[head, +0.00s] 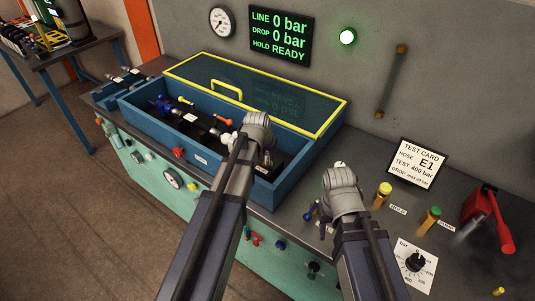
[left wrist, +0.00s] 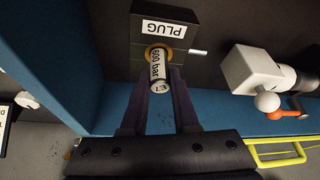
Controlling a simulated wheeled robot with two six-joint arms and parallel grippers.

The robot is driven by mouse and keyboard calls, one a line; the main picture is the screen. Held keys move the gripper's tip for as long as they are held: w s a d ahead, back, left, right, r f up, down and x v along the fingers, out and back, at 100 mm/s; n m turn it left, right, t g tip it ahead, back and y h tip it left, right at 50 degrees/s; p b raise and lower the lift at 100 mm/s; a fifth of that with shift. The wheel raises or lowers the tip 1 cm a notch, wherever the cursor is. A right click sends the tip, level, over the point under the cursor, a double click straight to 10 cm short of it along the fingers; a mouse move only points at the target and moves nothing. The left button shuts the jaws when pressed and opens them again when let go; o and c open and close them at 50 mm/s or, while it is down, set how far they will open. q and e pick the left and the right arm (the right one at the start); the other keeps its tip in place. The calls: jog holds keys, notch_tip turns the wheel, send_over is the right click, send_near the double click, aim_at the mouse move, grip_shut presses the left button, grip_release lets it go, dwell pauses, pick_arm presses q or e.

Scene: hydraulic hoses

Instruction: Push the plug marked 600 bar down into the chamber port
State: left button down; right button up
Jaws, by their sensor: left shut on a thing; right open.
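The plug marked 600 bar (left wrist: 157,68) is a pale cylinder with a black-lettered band, between the fingers of my left gripper (left wrist: 160,92) in the left wrist view. Its far end meets a brass ring (left wrist: 158,52), the port in a dark block labelled PLUG (left wrist: 165,28); I cannot tell how deep it sits. In the head view, my left gripper (head: 256,158) reaches down into the blue chamber (head: 143,118), and the arm hides the plug and port.
The chamber's yellow-framed lid (head: 340,118) is raised at the back. A white fitting with a ball-ended lever (left wrist: 258,72) is beside the port block. The display (head: 281,35) reads 0 bar, READY.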

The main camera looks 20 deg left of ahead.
aim_at(267, 155)
pick_arm(q)
jog(key=shift+f+b, duration=1.1)
jog(key=shift+f, duration=0.05)
pick_arm(e)
jog(key=shift+f, duration=1.15)
pick_arm(q)
jog(key=c, duration=0.6)
grip_release()
jog(key=shift+r, duration=0.1)
pick_arm(e)
jog(key=shift+r, duration=0.1)
pick_arm(q)
jog(key=p+v, duration=0.7)
jog(key=shift+s+r, duration=0.2)
jog(key=shift+r, duration=0.2)
pick_arm(e)
notch_tip(267, 155, up, 7)
jog(key=shift+r, duration=0.1)
